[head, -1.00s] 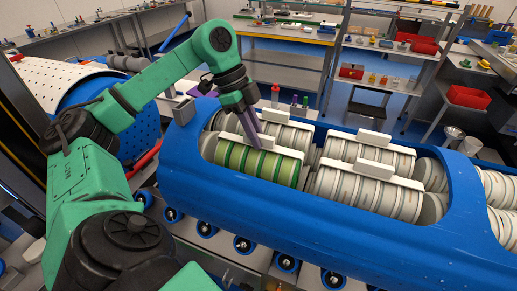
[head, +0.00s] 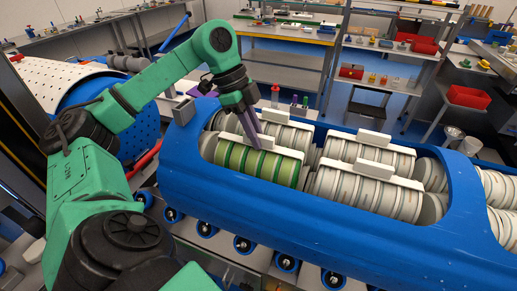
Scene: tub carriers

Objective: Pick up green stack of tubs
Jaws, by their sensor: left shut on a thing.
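The green stack of tubs (head: 258,165) lies on its side in the near left part of the blue carrier (head: 300,232). A white handle bar (head: 275,147) runs along its top. My left gripper (head: 257,146) reaches down from above and is shut on the white handle of the green stack. The fingertips partly hide the handle there. The stack still sits among the other stacks inside the carrier. My right gripper does not show.
White tub stacks (head: 345,192) lie right of and behind the green one in the carrier. The carrier's blue rim surrounds them. Shelves with red bins (head: 468,97) stand behind.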

